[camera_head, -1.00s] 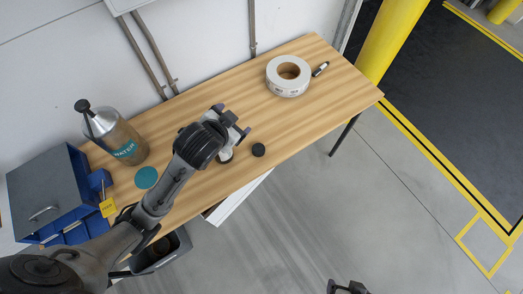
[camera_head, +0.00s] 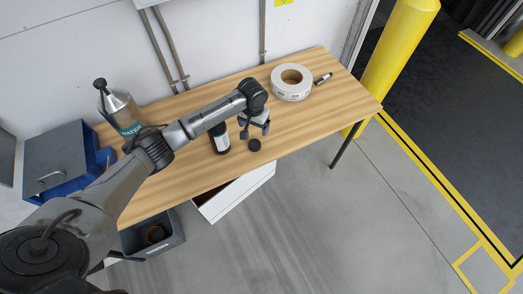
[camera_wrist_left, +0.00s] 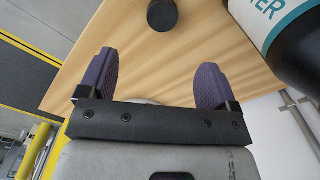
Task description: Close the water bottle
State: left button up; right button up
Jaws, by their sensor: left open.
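A dark bottle (camera_head: 220,140) with a white label stands upright on the wooden table. Its label, ending in "TER", shows large at the right of the left wrist view (camera_wrist_left: 268,22); its top is outside that view. A small black round cap (camera_head: 254,145) lies on the table to the bottle's right, and shows at the top of the left wrist view (camera_wrist_left: 162,15). My left gripper (camera_head: 254,127) is open and empty above the table, just beyond the cap and right of the bottle. Its two purple-grey fingers (camera_wrist_left: 156,82) stand wide apart. My right gripper is out of view.
A white tape roll (camera_head: 291,82) and a marker (camera_head: 323,79) lie at the back right. The table's right part (camera_head: 330,110) is clear.

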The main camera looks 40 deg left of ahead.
pick_arm(q)
jog(key=shift+w+a+r+n, duration=0.1)
jog(key=shift+a+n, duration=0.2)
jog(key=shift+n, duration=0.5)
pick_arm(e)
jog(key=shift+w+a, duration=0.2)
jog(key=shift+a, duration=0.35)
pick_arm(q)
jog(key=b, duration=0.2)
send_over(254, 144)
notch_tip(254, 144, down, 8)
jog(key=shift+r, duration=0.25)
jog(key=shift+f, duration=0.45)
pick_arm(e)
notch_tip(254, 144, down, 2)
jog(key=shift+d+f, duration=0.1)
